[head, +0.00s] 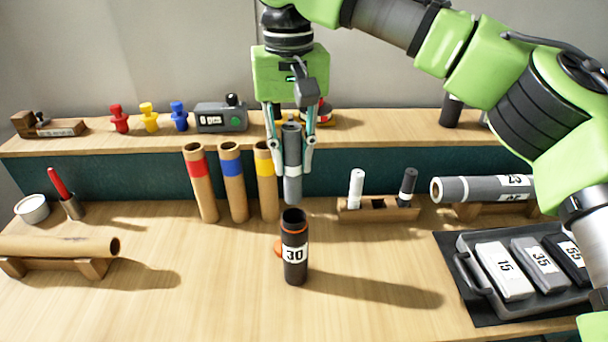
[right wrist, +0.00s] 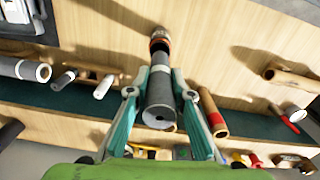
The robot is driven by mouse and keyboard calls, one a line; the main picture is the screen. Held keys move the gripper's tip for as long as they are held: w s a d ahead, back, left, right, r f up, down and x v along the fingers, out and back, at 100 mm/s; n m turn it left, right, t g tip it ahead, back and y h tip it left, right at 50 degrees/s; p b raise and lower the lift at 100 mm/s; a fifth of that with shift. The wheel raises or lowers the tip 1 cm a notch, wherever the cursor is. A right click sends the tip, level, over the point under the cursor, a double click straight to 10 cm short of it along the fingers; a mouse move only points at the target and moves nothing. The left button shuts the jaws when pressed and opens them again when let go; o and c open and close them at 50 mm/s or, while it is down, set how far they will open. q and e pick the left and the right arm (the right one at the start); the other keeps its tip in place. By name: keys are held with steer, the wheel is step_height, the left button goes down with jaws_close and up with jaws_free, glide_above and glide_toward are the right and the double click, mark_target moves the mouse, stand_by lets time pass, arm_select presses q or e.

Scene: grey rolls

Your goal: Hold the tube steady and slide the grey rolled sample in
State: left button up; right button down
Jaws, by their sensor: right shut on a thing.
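The grey rolled sample (head: 292,185) is upright in my right gripper (head: 293,172), which is shut on it. Its lower end is right by the open mouth of a black tube (head: 295,268) marked 30; I cannot tell whether there is a gap. The tube stands upright on the table with an orange ring near its top. In the right wrist view the roll (right wrist: 160,92) runs between the fingers (right wrist: 160,94), and the tube's mouth (right wrist: 159,42) is beyond its far end. No gripper touches the tube. My left gripper is not in view.
Cardboard tubes with red (head: 201,185), blue (head: 234,185) and yellow (head: 266,185) bands stand behind. A wooden holder (head: 378,213) with small rolls is right of them. A dark tray (head: 470,270) with numbered blocks is at right.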

steer(key=shift+w+r, duration=0.15)
steer(key=shift+w, duration=0.05)
steer(key=shift+f, duration=1.45)
steer(key=shift+r, duration=2.05)
